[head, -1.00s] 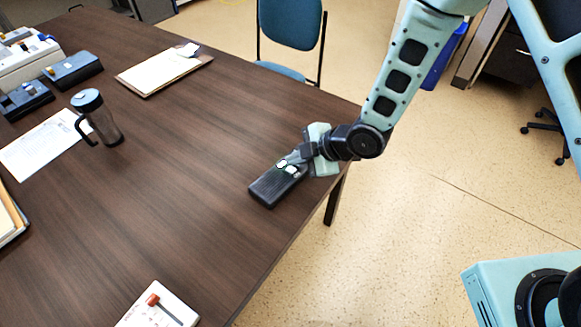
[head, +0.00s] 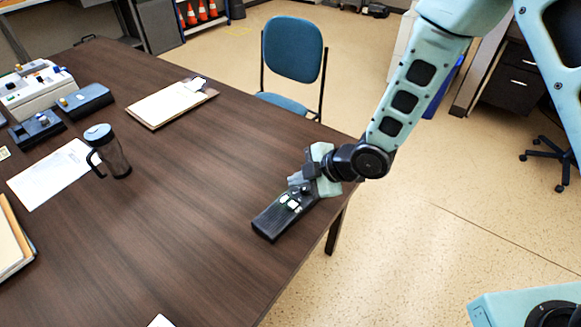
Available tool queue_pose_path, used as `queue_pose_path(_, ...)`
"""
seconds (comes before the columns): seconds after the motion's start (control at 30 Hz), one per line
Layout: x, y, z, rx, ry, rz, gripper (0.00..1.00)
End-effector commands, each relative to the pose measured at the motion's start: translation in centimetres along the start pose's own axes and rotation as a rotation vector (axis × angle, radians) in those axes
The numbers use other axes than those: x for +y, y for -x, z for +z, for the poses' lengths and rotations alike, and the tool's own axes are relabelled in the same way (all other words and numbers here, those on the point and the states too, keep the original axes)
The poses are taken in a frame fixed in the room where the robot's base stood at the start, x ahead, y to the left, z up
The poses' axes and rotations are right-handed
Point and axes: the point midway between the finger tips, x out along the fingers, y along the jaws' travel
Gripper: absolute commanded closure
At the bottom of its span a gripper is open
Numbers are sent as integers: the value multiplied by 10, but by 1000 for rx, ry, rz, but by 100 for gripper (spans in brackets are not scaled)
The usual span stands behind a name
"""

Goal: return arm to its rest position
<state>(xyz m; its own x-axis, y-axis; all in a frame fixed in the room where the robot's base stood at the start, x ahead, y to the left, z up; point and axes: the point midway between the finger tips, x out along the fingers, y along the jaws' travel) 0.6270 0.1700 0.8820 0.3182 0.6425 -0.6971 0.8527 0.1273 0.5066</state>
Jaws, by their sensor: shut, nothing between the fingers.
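My arm reaches in from the upper right of the head view, down to the right edge of the brown table (head: 190,200). My gripper (head: 300,186) is shut and empty. It is low over the near-right part of the table, at the upper right end of a black handheld device (head: 276,218) with light buttons. The gripper covers that end of the device. I cannot tell whether the fingers touch it.
A blue chair (head: 292,55) stands behind the table's far right edge. Open floor (head: 430,250) is to the right.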

Motion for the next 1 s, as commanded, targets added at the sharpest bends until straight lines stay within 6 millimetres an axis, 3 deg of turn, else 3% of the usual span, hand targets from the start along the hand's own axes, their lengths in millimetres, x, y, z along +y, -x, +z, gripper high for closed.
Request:
queue_pose_path(0.2,2,3,-2,-8,-8,-2,100)
queue_pose_path(0.37,8,29,-14,-104,-117,-32,100)
queue_pose_path(0.5,5,76,-32,-257,-317,-69,100)
queue_pose_path(0.67,-17,138,-55,-430,-579,-102,100)
queue_pose_path(0.8,-50,193,-78,-570,-811,-122,100)
queue_pose_path(1.0,-98,252,-102,-719,-1067,-145,100)
